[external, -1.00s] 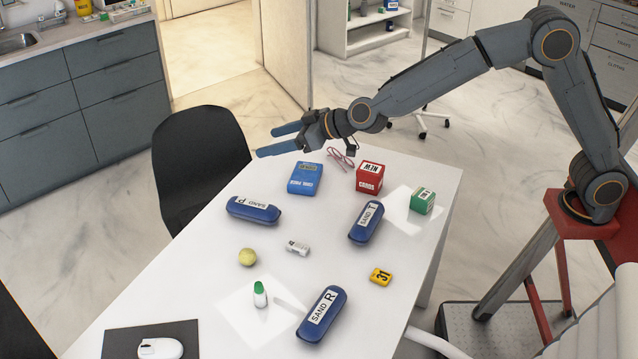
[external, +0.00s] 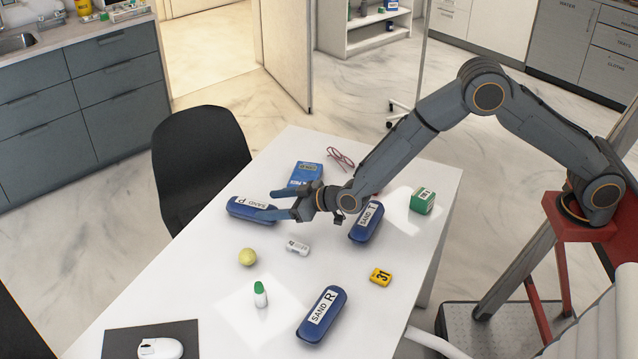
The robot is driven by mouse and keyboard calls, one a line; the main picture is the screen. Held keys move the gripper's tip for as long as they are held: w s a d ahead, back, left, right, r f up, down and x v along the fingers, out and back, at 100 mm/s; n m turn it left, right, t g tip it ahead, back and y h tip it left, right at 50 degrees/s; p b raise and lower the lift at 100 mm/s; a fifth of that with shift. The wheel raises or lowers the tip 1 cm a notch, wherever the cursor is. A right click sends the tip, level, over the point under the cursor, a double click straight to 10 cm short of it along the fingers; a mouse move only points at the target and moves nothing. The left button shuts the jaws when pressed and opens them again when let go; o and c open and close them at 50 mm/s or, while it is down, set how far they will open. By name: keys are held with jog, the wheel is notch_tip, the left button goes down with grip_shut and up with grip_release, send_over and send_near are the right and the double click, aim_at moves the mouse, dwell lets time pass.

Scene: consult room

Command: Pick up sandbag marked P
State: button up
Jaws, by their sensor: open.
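The sandbag marked P (external: 247,207) is a dark blue rounded pouch with a white label reading SAND P. It lies on the white table (external: 190,265) near the far left edge. My gripper (external: 268,204) is open, with its two blue fingers pointing left. In the picture the fingers overlap the right end of this sandbag; I cannot tell how high above it they are. Two similar sandbags lie on the table: one marked T (external: 367,222), partly behind my wrist, and one marked R (external: 322,314) at the front.
A blue pack (external: 305,174) lies just behind my gripper. A small white box (external: 297,246), a yellow ball (external: 247,257), a green-capped bottle (external: 260,295), a yellow 31 block (external: 380,277) and a green box (external: 422,200) stand around. A black chair (external: 200,150) is at the table's far side.

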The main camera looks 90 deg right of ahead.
aim_at(252, 208)
jog(key=shift+f, duration=0.5)
jog(key=shift+w+d+f, duration=0.1)
jog(key=shift+w+f, duration=0.05)
jog(key=shift+w, duration=0.05)
jog(key=shift+p+x, duration=0.55)
jog(key=shift+x, duration=3.15)
jog(key=shift+s+d, duration=0.1)
grip_shut()
